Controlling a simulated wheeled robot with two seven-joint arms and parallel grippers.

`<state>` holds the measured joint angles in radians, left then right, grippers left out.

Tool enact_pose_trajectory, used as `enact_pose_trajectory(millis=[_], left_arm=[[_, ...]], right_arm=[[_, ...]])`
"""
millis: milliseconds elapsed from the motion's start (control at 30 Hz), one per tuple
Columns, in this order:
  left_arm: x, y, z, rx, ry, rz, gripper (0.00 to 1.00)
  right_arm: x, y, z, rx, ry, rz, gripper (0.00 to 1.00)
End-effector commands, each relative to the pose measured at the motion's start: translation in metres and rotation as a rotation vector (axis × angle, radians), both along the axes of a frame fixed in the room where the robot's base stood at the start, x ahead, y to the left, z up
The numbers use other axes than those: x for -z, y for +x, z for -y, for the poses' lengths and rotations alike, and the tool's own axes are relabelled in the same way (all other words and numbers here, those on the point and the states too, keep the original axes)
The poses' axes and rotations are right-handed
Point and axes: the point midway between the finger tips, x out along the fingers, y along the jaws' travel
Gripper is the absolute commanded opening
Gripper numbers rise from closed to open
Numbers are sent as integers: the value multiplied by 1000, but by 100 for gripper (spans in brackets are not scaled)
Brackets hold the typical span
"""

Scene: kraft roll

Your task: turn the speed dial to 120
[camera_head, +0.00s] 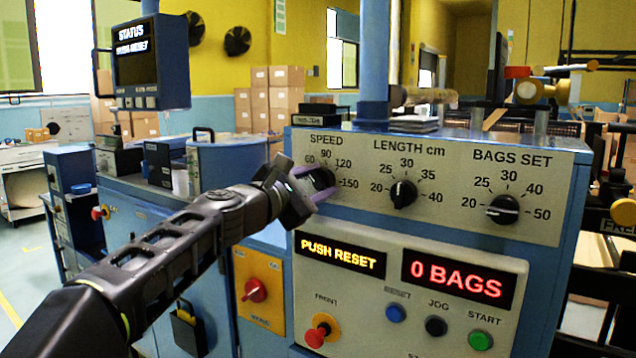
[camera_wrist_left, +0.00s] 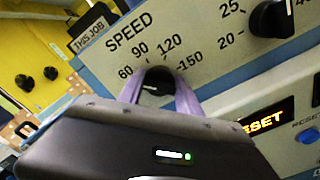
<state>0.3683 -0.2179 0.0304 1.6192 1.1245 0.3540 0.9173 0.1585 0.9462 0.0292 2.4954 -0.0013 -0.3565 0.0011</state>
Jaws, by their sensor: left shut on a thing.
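The black speed dial (camera_head: 323,177) is at the upper left of the machine's front panel, ringed by the marks 60, 90, 120 and 150. My left gripper (camera_head: 311,184) reaches in from the left and is shut on the dial. In the left wrist view, the purple fingers (camera_wrist_left: 160,92) stand on both sides of the dial (camera_wrist_left: 157,80). The gripper body covers the dial's lower part, and I cannot tell for sure which number its pointer is at. My right gripper is not in view.
Right of it are the length dial (camera_head: 403,194) and the bags-set dial (camera_head: 503,209). Below are a "PUSH RESET" display (camera_head: 340,254), a "0 BAGS" display (camera_head: 458,278), a blue reset button (camera_head: 395,313), a green start button (camera_head: 480,340) and a red front knob (camera_head: 317,336).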

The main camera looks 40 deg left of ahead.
Motion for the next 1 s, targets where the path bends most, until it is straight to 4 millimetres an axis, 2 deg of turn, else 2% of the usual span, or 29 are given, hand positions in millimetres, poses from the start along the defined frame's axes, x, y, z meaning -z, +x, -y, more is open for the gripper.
enact_pose_trajectory(millis=[467, 1000], left_arm=[[3, 0, 1, 1, 131, -4, 0], [6, 1, 1, 2, 594, -14, 0]], right_arm=[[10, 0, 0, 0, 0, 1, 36], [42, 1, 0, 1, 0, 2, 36]])
